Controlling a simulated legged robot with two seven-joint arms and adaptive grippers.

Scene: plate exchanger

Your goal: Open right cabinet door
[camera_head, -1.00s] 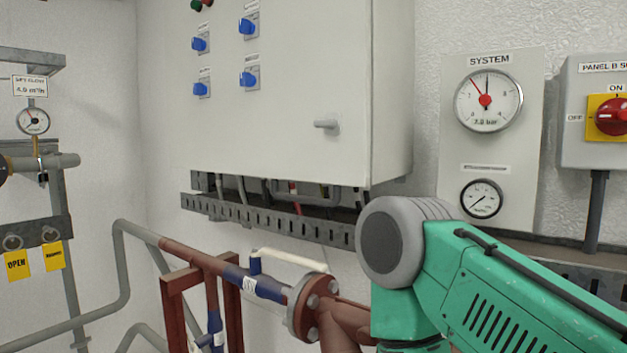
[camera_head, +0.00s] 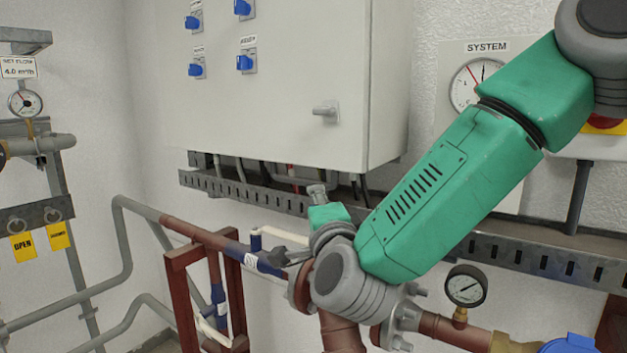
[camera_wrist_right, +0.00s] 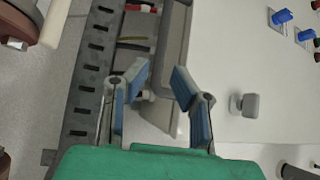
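The white cabinet door (camera_head: 270,90) shows in the head view, shut, with blue switches on its face. Its small grey handle (camera_head: 326,111) sits near the door's lower right corner. My right gripper (camera_head: 299,224) is below the cabinet, lower than the handle and slightly left of it, partly hidden by my own wrist. In the right wrist view the gripper (camera_wrist_right: 160,88) is open, its two blue-padded fingers apart and empty. The handle (camera_wrist_right: 244,104) stands to the right of the fingers, apart from them. My left gripper is in no view.
A slotted cable tray (camera_head: 240,190) with cables runs beneath the cabinet. Red-brown pipes and a flange (camera_head: 302,287) lie close below my right gripper. A gauge panel (camera_head: 447,75) is on the wall at right. Space before the door is clear.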

